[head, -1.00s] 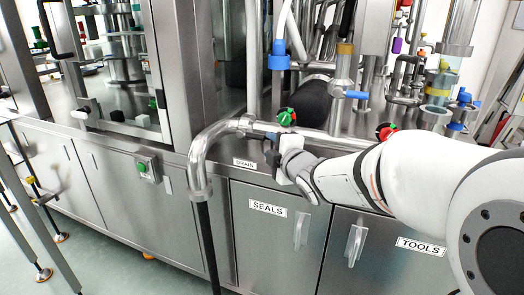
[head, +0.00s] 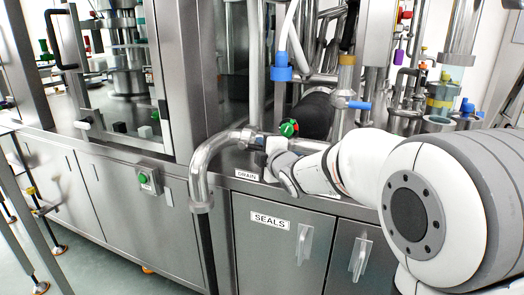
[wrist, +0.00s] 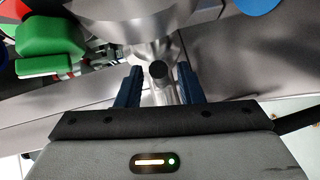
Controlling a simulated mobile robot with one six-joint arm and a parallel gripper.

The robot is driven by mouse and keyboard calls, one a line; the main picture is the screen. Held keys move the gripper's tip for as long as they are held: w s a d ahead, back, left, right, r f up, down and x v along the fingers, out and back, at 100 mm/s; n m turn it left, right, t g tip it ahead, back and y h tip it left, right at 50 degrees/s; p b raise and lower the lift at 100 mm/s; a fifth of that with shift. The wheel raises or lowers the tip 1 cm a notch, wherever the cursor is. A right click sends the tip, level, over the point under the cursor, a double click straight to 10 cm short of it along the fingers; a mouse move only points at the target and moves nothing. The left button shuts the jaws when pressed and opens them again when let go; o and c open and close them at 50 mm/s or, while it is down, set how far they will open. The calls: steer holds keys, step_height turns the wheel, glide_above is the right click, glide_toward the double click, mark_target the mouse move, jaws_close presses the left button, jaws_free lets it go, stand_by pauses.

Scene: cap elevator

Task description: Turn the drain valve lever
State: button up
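The curved steel drain pipe (head: 208,160) bends down over the counter's front edge, beside a DRAIN label (head: 247,176). My gripper (head: 258,150) is at the straight end of this pipe, by the front edge. In the wrist view my gripper (wrist: 158,86) has its two dark blue fingers apart. A dark round end on a metal bar (wrist: 158,71) shows between the fingers, with gaps visible on both sides. I cannot tell for sure whether this is the lever. In the head view my gripper and wrist hide the lever area.
A green-and-red knob (head: 289,128) stands just behind my gripper; a green part (wrist: 60,47) shows left in the wrist view. A blue-ended hose (head: 281,72) and a blue-handled valve (head: 358,105) are behind. The SEALS cabinet door (head: 272,240) has a protruding handle.

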jaws_close()
steer(key=shift+d+r, duration=0.1)
steer(key=shift+d, duration=0.1)
stand_by(0.3)
